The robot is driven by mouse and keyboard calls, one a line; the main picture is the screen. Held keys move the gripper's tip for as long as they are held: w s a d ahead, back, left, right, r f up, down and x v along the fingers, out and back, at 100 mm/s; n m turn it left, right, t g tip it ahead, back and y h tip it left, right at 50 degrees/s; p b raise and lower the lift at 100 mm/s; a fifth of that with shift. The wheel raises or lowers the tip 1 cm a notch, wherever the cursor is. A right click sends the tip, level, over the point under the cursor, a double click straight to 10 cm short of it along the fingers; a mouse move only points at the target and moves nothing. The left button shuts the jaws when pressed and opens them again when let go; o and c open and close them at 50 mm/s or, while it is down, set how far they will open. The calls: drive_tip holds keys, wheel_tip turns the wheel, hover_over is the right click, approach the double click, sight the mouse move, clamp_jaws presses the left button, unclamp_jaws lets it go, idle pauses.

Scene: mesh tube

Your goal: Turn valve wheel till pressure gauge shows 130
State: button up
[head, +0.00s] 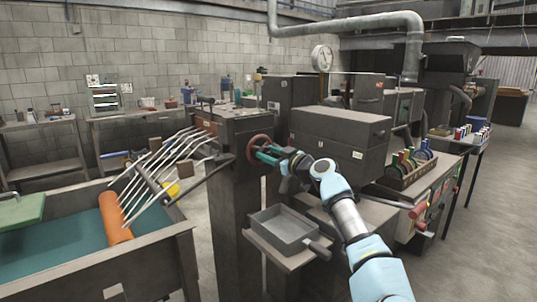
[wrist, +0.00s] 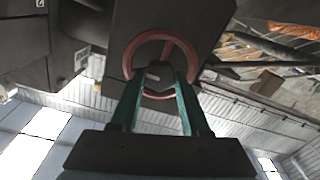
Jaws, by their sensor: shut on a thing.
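The red valve wheel (head: 259,148) is mounted on the front of a dark machine cabinet. My gripper (head: 264,155), with green fingers, is at the wheel and shut on it. In the wrist view the wheel (wrist: 161,60) shows as a red ring with a spoke, and the fingers of my gripper (wrist: 160,82) reach up to its lower part from both sides. The round white pressure gauge (head: 322,58) stands above and behind the cabinets. Its dial is too small to read.
A grey metal tray (head: 284,230) sits on a ledge below my arm. A rack of metal rods (head: 165,165) and an orange roller (head: 115,217) are at left over a trough. Dark boxy machinery (head: 340,137) stands right of the wheel. The floor at far right is open.

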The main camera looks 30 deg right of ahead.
clamp_jaws()
drive_tip(key=shift+f+m+b, duration=0.1)
drive_tip(key=shift+m+b, duration=0.2)
drive_tip(key=shift+b, duration=0.25)
